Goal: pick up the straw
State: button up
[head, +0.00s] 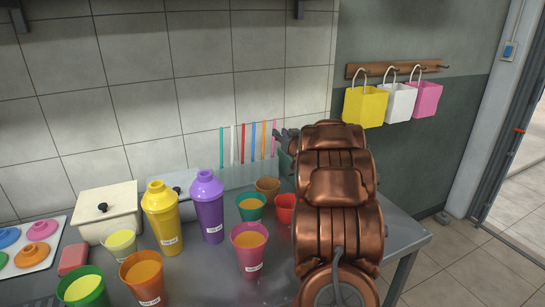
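Several straws stand upright in a row by the back wall: teal (221,148), white (232,146), red (243,145), blue (253,142), orange (263,140) and pink (274,138). My gripper (280,138) is small and dark at the far end of my copper-coloured arm, close to the pink straw at the right end of the row. My arm hides most of the gripper. I cannot tell whether its fingers are open or shut, or whether they touch the pink straw.
The metal table (205,270) holds a yellow shaker (161,212), a purple shaker (207,205), several cups such as the pink one (249,250), and a lidded white box (108,212). Bags, including a yellow one (365,106), hang on the right wall.

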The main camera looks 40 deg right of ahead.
jog(key=d, duration=0.1)
send_over(273, 148)
jog(key=w+d, duration=0.1)
jog(key=shift+d+f+t+p, duration=0.2)
jog(key=shift+f+t+p, duration=0.2)
jog(key=shift+f, duration=0.1)
grip_shut()
dwell(0.4)
